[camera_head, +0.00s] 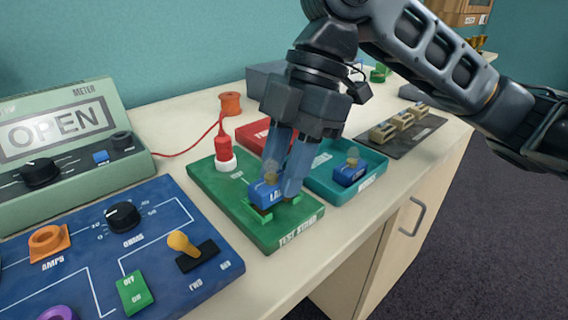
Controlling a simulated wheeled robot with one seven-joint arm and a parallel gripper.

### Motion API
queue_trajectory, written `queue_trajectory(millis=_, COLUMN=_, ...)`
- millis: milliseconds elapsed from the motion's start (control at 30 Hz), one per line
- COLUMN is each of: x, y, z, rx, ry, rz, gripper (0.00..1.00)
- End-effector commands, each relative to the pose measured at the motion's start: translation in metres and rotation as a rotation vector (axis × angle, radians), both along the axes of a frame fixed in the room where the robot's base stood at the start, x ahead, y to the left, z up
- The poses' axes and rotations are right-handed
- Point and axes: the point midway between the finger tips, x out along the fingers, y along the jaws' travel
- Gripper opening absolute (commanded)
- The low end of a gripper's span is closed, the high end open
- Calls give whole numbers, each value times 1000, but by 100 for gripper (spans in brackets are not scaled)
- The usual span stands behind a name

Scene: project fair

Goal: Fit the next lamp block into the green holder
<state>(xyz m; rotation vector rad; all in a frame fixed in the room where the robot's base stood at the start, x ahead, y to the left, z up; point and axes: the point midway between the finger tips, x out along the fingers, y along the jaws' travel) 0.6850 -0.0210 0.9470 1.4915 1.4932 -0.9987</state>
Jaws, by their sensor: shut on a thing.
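My gripper (279,190) points down over the green test stand (222,193), its fingers shut on a blue lamp block (263,194) with a small bulb on top. The block is at the green holder (262,214), whose bright green edges show beside and below it. I cannot tell whether the block is fully seated or just above. The fingers hide part of the block and holder. Another blue lamp block (349,174) with a bulb sits in the teal tray (374,178) to the right.
A red plug (224,148) stands on the test stand, its wire running toward the meter (60,125). A red tray (248,135) is partly hidden behind my gripper. A blue panel (95,240) with knobs lies front left. A dark mat (420,142) with tan blocks lies right.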

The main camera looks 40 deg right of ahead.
Motion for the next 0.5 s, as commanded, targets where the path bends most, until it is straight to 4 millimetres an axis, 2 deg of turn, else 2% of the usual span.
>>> queue_trajectory(millis=433, x=0, y=0, z=-5, rx=0, ry=0, rz=0, gripper=1)
queue_trajectory(millis=467, x=0, y=0, z=-5, rx=0, ry=0, rz=0, gripper=34)
queue_trajectory(millis=500, x=0, y=0, z=-5, rx=0, ry=0, rz=0, gripper=38)
